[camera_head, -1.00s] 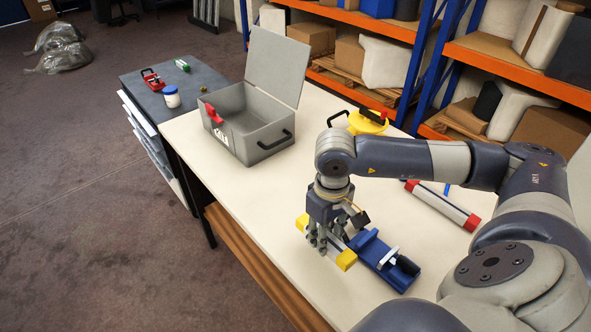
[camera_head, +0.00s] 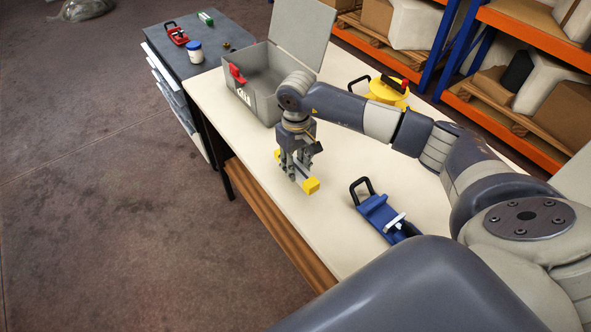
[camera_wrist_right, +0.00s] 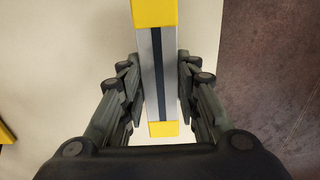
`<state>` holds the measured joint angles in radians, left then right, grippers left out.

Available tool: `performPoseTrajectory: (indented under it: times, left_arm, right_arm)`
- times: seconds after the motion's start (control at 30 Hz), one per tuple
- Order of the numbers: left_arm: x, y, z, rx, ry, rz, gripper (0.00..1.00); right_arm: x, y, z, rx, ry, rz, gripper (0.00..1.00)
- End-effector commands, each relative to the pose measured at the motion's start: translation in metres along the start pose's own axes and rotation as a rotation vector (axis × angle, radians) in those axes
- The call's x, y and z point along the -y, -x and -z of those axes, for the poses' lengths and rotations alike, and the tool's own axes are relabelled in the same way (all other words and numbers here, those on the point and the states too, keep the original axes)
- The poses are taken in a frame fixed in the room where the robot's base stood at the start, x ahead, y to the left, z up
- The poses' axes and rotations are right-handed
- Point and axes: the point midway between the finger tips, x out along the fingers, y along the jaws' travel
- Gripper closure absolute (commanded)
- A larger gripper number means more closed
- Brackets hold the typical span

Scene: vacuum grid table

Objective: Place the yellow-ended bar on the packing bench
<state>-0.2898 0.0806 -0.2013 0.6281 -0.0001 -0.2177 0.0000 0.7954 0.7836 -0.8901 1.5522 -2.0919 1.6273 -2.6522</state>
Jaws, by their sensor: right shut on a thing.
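The yellow-ended bar (camera_wrist_right: 157,75) is grey with a dark stripe and a yellow block at each end. My right gripper (camera_wrist_right: 160,92) is shut on its middle, one finger on each side. In the head view, my right gripper (camera_head: 296,175) points down and the bar's near yellow end (camera_head: 311,186) sticks out in front of it. The white-topped bench (camera_head: 330,225) lies under the bar, near the bench's left edge. I cannot tell how far the bar is above the top. My left gripper is not in view.
A blue fixture (camera_head: 378,213) with a black handle stands right of the bar. An open grey toolbox (camera_head: 268,105) stands behind my gripper. A yellow round case (camera_head: 385,90) is further right. A dark side table (camera_head: 215,62) holds a white jar (camera_head: 195,52). Bare bench top lies around the bar.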

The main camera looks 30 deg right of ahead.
Motion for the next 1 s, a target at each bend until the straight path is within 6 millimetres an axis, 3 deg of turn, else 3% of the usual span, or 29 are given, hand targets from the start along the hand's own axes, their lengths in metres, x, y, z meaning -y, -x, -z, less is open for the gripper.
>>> performPoseTrajectory:
  times: [0.2,0.63,0.67,0.73,1.0]
  left_arm:
    - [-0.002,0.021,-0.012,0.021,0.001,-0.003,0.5]
    - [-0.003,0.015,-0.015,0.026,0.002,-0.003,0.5]
    - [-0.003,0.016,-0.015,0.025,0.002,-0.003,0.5]
    - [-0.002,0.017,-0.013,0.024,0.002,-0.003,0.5]
    - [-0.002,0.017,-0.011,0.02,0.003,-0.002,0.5]
  right_arm:
    - [0.001,-0.027,0.002,0.002,-0.002,0.002,1.0]
    - [0.0,-0.038,0.002,-0.002,0.0,0.0,1.0]
    - [0.0,-0.038,0.002,-0.001,0.0,0.0,0.68]
    - [0.0,-0.037,0.002,-0.001,-0.001,0.0,0.52]
    - [0.0,-0.037,0.002,-0.001,-0.001,0.0,0.5]
